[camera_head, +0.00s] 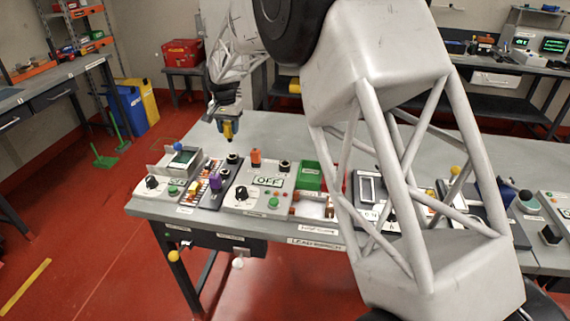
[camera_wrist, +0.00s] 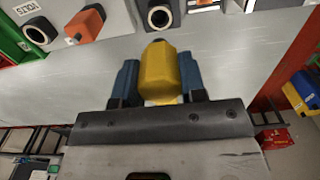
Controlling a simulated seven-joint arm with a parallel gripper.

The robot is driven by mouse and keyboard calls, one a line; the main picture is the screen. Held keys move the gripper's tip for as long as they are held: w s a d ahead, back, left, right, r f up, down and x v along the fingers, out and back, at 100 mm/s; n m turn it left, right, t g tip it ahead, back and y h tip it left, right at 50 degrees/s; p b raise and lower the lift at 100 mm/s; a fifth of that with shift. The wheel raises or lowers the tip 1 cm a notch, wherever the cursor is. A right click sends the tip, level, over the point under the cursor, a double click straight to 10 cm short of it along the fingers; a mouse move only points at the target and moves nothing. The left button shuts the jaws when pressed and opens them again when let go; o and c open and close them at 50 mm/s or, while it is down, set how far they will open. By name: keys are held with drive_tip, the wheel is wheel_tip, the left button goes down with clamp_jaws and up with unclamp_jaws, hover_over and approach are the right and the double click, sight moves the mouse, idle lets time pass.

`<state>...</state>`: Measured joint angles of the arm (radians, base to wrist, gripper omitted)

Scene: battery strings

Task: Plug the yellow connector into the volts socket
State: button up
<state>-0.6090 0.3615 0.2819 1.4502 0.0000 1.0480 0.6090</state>
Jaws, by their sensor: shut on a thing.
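My gripper (camera_head: 227,118) is shut on the yellow connector (camera_wrist: 158,74), which sits between the two blue fingers in the wrist view. In the head view the yellow connector (camera_head: 228,131) points down, in the air above the back left part of the table. A dark round socket (camera_wrist: 38,31) lies beside a label reading VOLTS (camera_wrist: 27,8) at the upper left of the wrist view. It appears to be the socket right of the orange connector (camera_head: 255,157) in the head view (camera_head: 285,166). The yellow connector is clear of it.
A purple connector (camera_head: 215,183) stands in the panel to the left. A green box (camera_head: 310,176) is to the right. A meter panel reading OFF (camera_head: 267,181) is in front. The table behind the panels is clear.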

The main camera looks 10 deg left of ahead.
idle(0.4)
drive_tip(key=shift+d+r, duration=0.15)
drive_tip(key=shift+d, duration=0.35)
drive_tip(key=s+d+r+m, duration=0.1)
drive_tip(key=d, duration=0.8)
drive_tip(key=s+d+r+m, duration=0.1)
drive_tip(key=d, duration=0.8)
drive_tip(key=shift+s+d, duration=0.25)
drive_tip(key=shift+f, duration=2.8)
drive_tip(key=shift+f, duration=1.85)
drive_tip(key=o, duration=1.1)
drive_tip(key=shift+r, duration=0.15)
